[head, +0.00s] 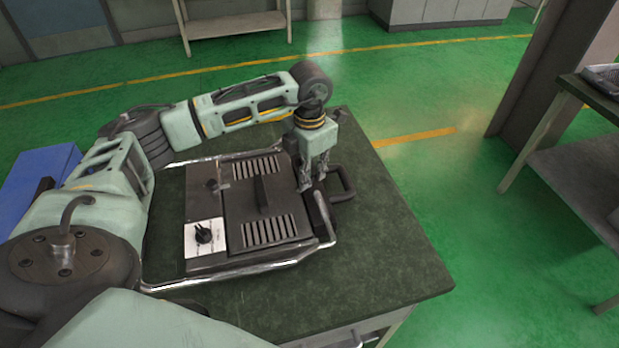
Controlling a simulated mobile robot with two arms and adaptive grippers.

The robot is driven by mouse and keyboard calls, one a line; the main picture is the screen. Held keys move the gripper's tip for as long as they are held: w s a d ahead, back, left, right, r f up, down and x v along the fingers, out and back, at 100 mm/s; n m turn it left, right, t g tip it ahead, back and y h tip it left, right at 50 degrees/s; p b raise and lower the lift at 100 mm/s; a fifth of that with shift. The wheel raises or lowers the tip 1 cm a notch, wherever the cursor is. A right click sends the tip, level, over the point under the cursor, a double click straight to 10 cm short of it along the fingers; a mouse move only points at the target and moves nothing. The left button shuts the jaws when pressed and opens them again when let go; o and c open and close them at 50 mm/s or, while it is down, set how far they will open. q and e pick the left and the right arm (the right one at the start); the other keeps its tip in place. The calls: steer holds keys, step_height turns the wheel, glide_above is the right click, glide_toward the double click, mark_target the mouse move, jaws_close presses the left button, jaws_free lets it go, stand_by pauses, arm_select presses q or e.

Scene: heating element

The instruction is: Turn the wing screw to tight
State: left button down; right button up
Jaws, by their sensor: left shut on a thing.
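The heating element is a dark, flat box (231,206) with slotted vents, lying in a metal-railed frame on the table. A black knob (203,233) on a white plate sits at its near left corner. My left gripper (313,187) points down at the box's right edge, beside a black loop handle (343,186). Its fingers are close together, shut on a small part there that looks to be the wing screw. The fingers hide that part, so its angle cannot be told. My right gripper is not in view.
The dark green table top (390,240) is bare to the right and in front of the box. A blue box (40,175) stands at the left. A shelf unit (580,150) stands across the floor at the right.

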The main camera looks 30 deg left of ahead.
arm_select(q)
steer(key=m+b, duration=0.2)
steer(key=m, duration=0.2)
steer(key=shift+m, duration=0.3)
stand_by(0.3)
steer(key=c, duration=1.9)
jaws_free()
steer(key=shift+o, duration=0.2)
step_height(320, 180, up, 12)
